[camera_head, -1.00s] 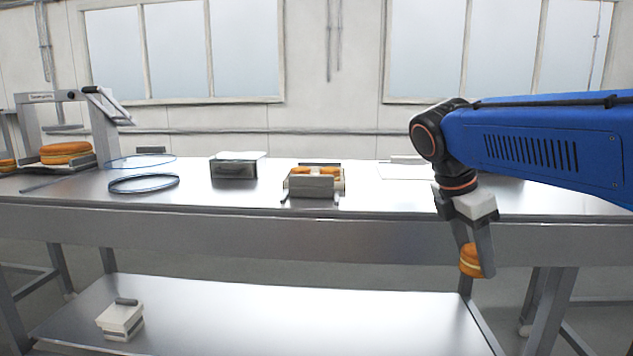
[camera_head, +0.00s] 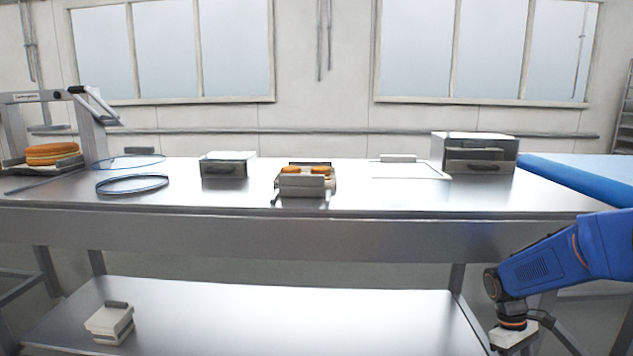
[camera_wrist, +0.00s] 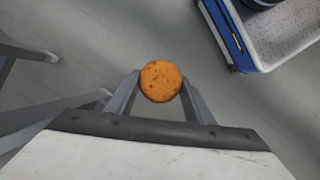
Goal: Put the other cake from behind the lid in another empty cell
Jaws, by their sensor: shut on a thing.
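My gripper (camera_wrist: 160,88) is shut on a round orange-brown cake (camera_wrist: 161,81), held over the grey floor in the wrist view. In the head view my wrist is at the lower right, low in front of the table, and the fingers and cake are below the frame. A small tray with cells (camera_head: 302,186) stands mid-table with orange cakes (camera_head: 306,170) in it. A flat white lid or panel with a handle (camera_head: 398,158) lies right of it. I cannot tell which cells are empty.
A grey box (camera_head: 227,164) stands left of the tray, and a larger grey case (camera_head: 474,153) at the right. Blue rings (camera_head: 132,183) lie at the left near a stand with a big layered cake (camera_head: 52,154). A white box (camera_head: 110,323) sits on the lower shelf.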

